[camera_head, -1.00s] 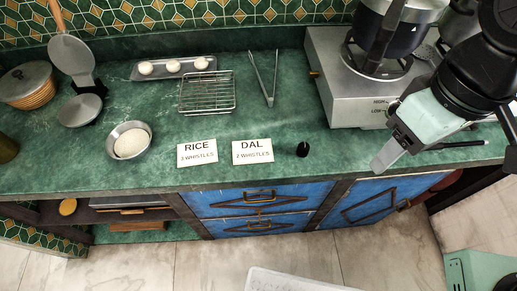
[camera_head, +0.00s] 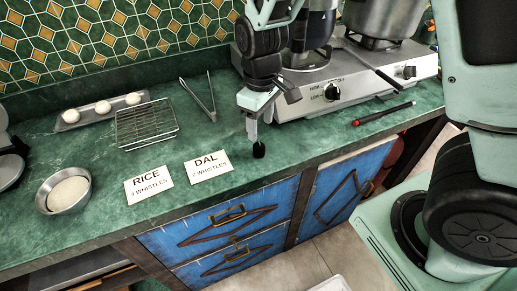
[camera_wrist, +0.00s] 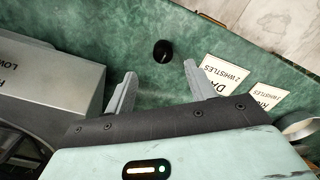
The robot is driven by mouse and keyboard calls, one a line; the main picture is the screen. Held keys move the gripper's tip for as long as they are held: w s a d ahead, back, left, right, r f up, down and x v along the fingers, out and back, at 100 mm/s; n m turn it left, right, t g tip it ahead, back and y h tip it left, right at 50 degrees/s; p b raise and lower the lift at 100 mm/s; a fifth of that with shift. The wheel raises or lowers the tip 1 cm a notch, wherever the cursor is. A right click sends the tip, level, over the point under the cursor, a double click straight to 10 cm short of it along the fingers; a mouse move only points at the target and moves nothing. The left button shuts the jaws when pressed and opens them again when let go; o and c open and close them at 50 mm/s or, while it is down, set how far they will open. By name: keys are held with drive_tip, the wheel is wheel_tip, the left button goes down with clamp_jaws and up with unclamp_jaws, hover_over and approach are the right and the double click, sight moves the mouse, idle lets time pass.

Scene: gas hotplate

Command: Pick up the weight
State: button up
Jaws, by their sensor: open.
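The weight is a small black cylinder-like piece (camera_head: 259,149) standing on the green counter, right of the DAL card and in front of the gas hotplate. In the wrist view the weight (camera_wrist: 162,50) lies ahead of the fingertips, between their lines and apart from both. My gripper (camera_head: 252,128) points down just above and behind the weight in the head view, and partly overlaps it there. In the wrist view my gripper (camera_wrist: 160,78) has its two grey fingers spread wide with nothing between them. The exact height above the counter is hard to tell.
The hotplate (camera_head: 338,95) carries a cooker and a large pot (camera_head: 383,18) close to my arm. A red-and-black pen-like tool (camera_head: 384,113) lies right of the weight. The RICE card (camera_head: 149,184), DAL card (camera_head: 208,167), tongs (camera_head: 200,100) and wire rack (camera_head: 146,125) are to the left.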

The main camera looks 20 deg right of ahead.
sight(259, 144)
drive_tip(key=shift+s+a+f, duration=0.1)
drive_tip(key=shift+f, duration=1.85)
drive_tip(key=shift+s+a+f, duration=0.1)
drive_tip(key=shift+f, duration=1.85)
drive_tip(key=c, duration=1.1)
